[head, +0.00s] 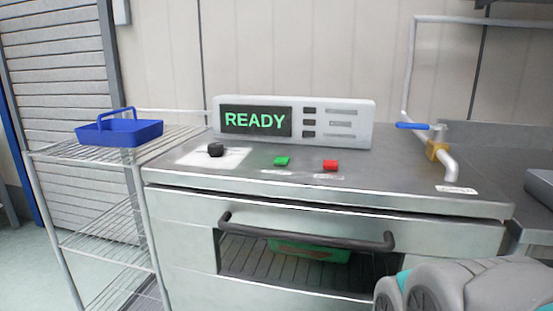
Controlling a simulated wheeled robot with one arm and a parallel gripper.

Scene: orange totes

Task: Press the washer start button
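The washer (180,235) is a steel machine with a flat top. Its display panel (354,124) stands at the back of the top and reads READY in green letters. A small green button (281,161) sits on the top in front of the panel. A red button (330,165) is to its right, and a black knob (215,150) on a white plate is to its left. Small labels lie by the buttons, too small to read. Part of my arm shows at the lower right, in front of the washer. My gripper's fingers are not visible.
A dark bar handle (305,236) crosses the front, above an opening with a green item (310,250) inside. A pipe with a blue valve lever (412,126) rises at the right. A wire rack (100,205) holding a blue tray (120,132) stands left.

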